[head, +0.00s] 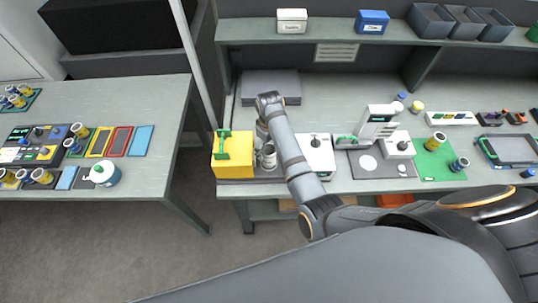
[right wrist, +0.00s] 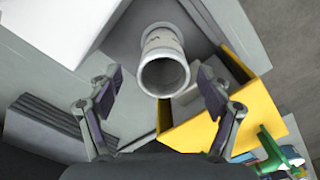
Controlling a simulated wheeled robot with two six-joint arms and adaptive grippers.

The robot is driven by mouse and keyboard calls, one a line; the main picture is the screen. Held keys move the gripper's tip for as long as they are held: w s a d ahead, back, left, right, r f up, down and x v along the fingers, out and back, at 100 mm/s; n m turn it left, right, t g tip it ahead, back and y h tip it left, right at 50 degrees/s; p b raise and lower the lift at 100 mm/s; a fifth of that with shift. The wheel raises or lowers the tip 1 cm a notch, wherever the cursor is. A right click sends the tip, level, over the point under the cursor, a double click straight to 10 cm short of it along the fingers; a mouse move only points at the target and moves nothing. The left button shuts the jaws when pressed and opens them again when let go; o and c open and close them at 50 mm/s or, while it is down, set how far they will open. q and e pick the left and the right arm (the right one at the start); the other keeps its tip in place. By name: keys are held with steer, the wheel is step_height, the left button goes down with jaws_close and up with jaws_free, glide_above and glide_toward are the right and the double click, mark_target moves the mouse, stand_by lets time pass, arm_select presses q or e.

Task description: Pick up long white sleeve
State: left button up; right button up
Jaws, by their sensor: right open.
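The long white sleeve (right wrist: 163,68) is a pale hollow cylinder with its open end facing the camera in the right wrist view. In the head view a pale sleeve (head: 268,158) stands beside the yellow box, partly hidden by my right arm. My right gripper (right wrist: 161,82) is open, its two fingers on either side of the sleeve's rim in the picture, with visible gaps on both sides. In the head view the right gripper (head: 263,140) points down just above the sleeve, mostly covered by my arm. My left gripper is not in view.
A yellow box (head: 227,170) with a green handle (head: 223,146) stands close by at the bench's left end; the box also shows in the right wrist view (right wrist: 186,135). A white device (head: 317,155) sits just right of my arm. A grey stepped block (head: 284,83) lies behind.

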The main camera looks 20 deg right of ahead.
steer(key=shift+w+f, duration=0.1)
steer(key=shift+f, duration=0.6)
steer(key=f, duration=0.1)
steer(key=f+p, duration=0.2)
steer(key=f, duration=0.1)
steer(key=shift+s+a, duration=0.15)
steer(key=shift+s, duration=0.15)
steer(key=shift+f, duration=0.4)
steer(key=shift+w+r, duration=0.1)
jaws_close()
